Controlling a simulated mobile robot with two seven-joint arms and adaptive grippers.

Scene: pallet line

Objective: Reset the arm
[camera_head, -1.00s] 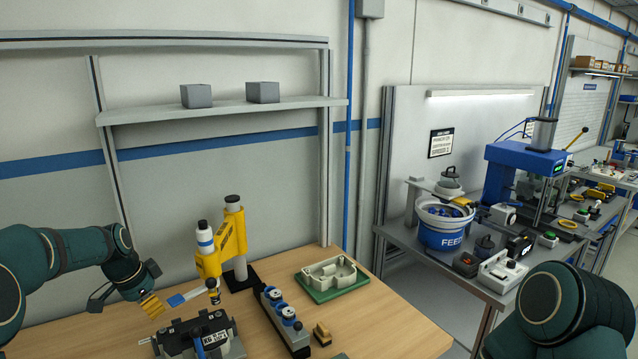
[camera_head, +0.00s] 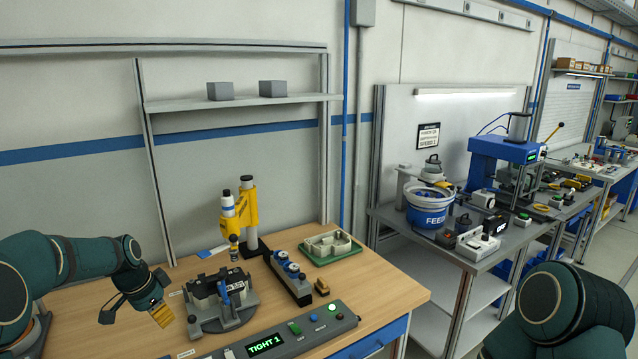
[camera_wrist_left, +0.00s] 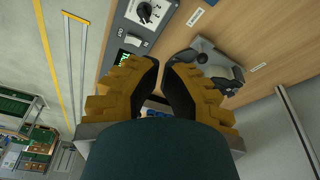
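My left arm (camera_head: 70,262) comes in from the left, bent, with the left gripper (camera_head: 162,312) pointing down over the near left part of the wooden workbench (camera_head: 392,290). The gripper has yellow ribbed fingers with dark pads. In the left wrist view the fingertips (camera_wrist_left: 165,66) stand apart with a gap between them, and nothing is held. A dark fixture (camera_head: 222,300) on a grey round base is just right of the gripper, apart from it. My right arm (camera_head: 563,312) shows only as a rounded dark green link at the lower right; its gripper is out of view.
A yellow tool stand (camera_head: 246,208), a grey block with blue-topped parts (camera_head: 290,278) and a green tray (camera_head: 332,256) stand behind. A control panel (camera_head: 280,340) reading "TIGHT 1" lines the front edge. A second bench (camera_head: 470,250) with a feeder bowl (camera_head: 428,212) stands right.

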